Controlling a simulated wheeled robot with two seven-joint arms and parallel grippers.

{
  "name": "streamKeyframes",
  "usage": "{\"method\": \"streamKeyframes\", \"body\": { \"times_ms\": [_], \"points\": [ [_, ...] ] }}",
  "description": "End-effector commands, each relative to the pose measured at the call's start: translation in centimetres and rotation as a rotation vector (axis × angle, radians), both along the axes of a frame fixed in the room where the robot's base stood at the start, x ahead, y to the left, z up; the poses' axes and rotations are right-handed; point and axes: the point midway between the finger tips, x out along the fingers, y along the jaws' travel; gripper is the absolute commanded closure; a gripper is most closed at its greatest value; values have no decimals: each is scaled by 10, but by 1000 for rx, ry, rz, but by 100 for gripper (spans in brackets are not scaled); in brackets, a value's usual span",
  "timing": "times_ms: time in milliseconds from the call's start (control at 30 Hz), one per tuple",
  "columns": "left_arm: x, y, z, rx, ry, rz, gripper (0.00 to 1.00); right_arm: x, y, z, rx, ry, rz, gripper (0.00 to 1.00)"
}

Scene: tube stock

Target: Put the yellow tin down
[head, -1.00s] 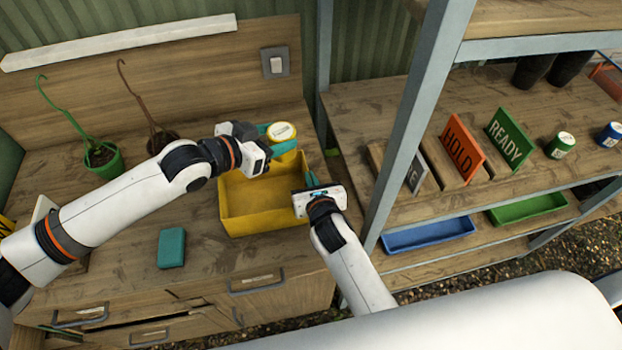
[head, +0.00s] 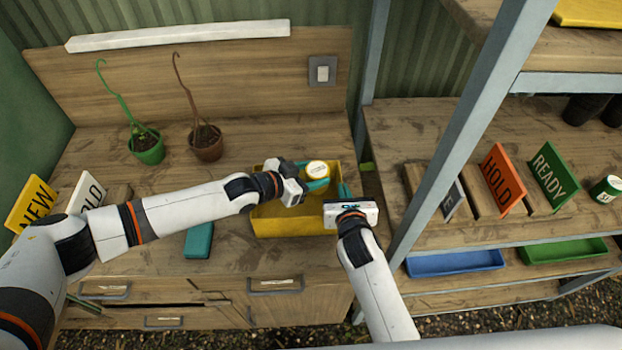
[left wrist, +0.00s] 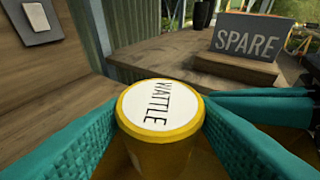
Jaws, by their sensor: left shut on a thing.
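The yellow tin (head: 317,170) has a white lid; in the left wrist view it (left wrist: 165,140) shows the word WATTLE. My left gripper (head: 318,183) is shut on it with teal fingers, one on each side. The tin appears upright, over or inside the back right part of the yellow box (head: 283,228); whether its base touches the box floor is hidden. My right gripper (head: 345,192) is at the right end of the box, apart from the tin; its finger gap is too small to read.
A green pot (head: 148,151) and a brown pot (head: 207,146) with tall hooks stand at the back left. A teal block (head: 199,240) lies left of the box. A shelf post (head: 455,150) and signs, including SPARE (left wrist: 248,36), stand to the right.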

Motion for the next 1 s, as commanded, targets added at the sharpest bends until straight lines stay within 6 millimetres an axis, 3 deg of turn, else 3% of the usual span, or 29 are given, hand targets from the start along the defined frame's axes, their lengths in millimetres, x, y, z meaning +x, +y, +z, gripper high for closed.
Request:
{"method": "streamKeyframes", "body": {
  "times_ms": [167,933,967,1000],
  "points": [
    [0,-1,-20,0,0,0,75,0,0,0,0,1,0,100],
    [0,0,-32,0,-1,0,75,0,0,-1,0,2,0,100],
    [0,0,-33,0,0,0,44,0,0,-1,0,2,0,100],
    [0,0,-33,0,0,0,39,0,0,-1,0,2,0,100]
  ]
}}
